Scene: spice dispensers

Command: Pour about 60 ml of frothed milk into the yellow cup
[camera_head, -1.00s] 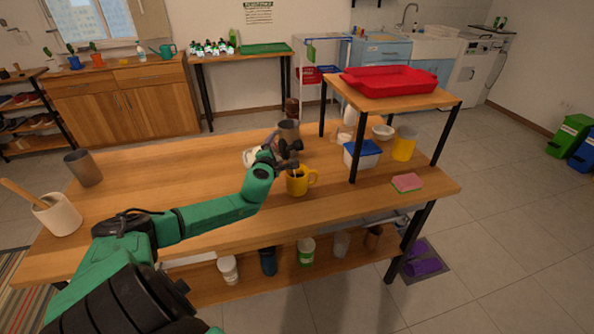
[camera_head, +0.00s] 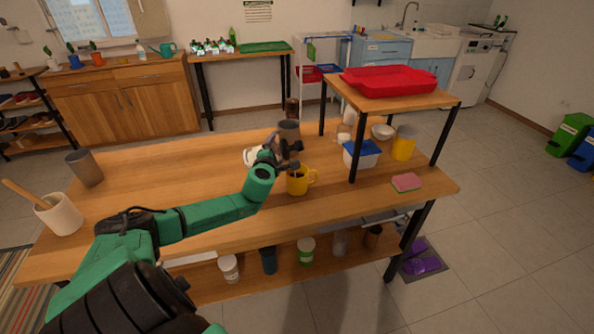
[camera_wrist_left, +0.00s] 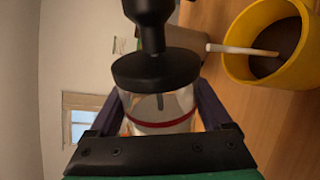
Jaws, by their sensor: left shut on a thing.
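The yellow cup (camera_head: 298,181) stands upright near the front edge of the table, handle to the right. In the left wrist view the yellow cup (camera_wrist_left: 236,61) has dark brown contents. My left gripper (camera_head: 285,150) is above the cup, shut on a clear jar (camera_wrist_left: 160,113) with a black lid, a black knob and a red band. The jar holds something white and is tipped sideways. A thin white streak (camera_wrist_left: 240,50), seemingly a stream of milk, reaches into the cup. The fingers hide part of the jar. My right gripper is not in view.
A grey cup (camera_head: 289,130) stands just behind my gripper. To the right are a blue-lidded box (camera_head: 361,156), a yellow container (camera_head: 403,143) and a pink sponge (camera_head: 406,182) by the raised shelf. The table's left half is mostly clear.

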